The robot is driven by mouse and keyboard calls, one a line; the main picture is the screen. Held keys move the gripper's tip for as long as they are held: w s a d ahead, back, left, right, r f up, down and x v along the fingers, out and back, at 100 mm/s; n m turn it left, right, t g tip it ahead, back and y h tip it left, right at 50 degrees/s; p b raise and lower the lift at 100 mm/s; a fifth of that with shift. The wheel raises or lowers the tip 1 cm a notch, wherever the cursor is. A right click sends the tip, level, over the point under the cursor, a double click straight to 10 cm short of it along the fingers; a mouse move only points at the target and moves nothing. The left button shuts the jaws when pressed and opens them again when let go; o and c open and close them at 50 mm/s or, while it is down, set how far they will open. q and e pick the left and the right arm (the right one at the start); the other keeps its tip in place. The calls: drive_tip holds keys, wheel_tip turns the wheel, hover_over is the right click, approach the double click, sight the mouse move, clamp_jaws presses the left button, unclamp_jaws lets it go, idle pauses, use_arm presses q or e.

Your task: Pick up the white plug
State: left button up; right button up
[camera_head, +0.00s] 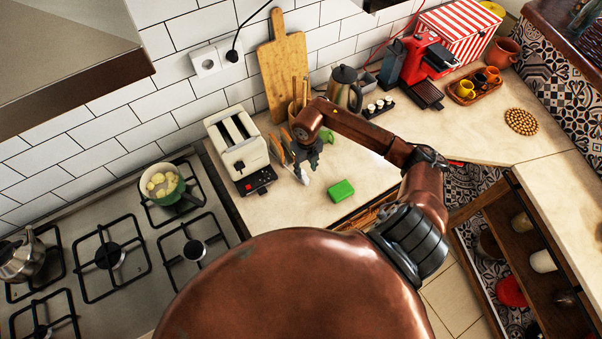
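A small whitish object (303,176) shows on the counter side just below my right gripper (308,157), beside the toaster. It may be the white plug, but it is too small to be sure. My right gripper points down close to it, and I cannot tell whether they touch or whether the fingers are open or shut. A black plug (232,56) sits in the white wall socket (209,61). My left gripper is not in view.
A white toaster (238,146) stands left of my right gripper, and a green sponge (341,191) lies right of it. A cutting board (283,68) leans on the wall. The stove holds a green pot (168,192). The counter (470,132) is partly clear at right.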

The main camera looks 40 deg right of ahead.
sight(305, 177)
drive_tip(key=shift+a+f, duration=0.2)
drive_tip(key=shift+f, duration=0.75)
wheel_tip(305, 177, down, 4)
drive_tip(key=shift+r+p, duration=0.25)
drive_tip(key=shift+p, duration=0.5)
drive_tip(key=shift+f, duration=0.45)
clamp_jaws()
